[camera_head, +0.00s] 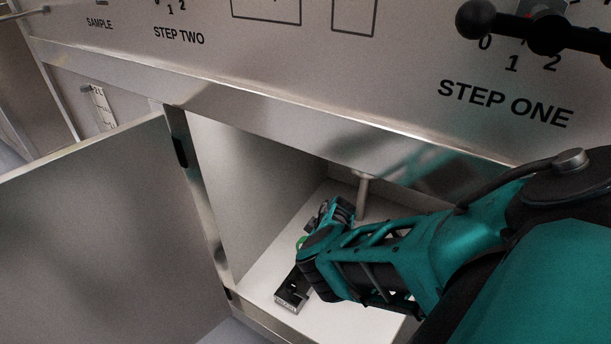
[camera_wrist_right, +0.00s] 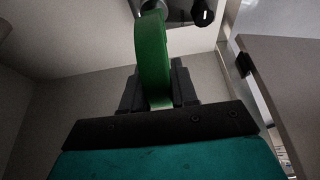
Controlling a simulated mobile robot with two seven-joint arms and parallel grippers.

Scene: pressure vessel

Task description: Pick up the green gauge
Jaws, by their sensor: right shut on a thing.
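The green gauge (camera_wrist_right: 152,55) stands between the dark fingers of my right gripper (camera_wrist_right: 160,88) in the right wrist view, and the fingers are shut on it. In the head view only a small green bit of the gauge (camera_head: 302,241) shows beside my right wrist. My right arm reaches from the right into an open cabinet below the panel, and its gripper (camera_head: 318,228) is mostly hidden behind its own wrist. My left gripper is not in view.
The cabinet's white floor (camera_head: 262,293) is mostly bare around my arm. Its open metal door (camera_head: 95,230) stands to the left. A metal lip (camera_head: 250,122) runs above the opening. A vertical pipe (camera_head: 362,195) is behind my wrist. Black knobs (camera_head: 550,35) project from the panel above.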

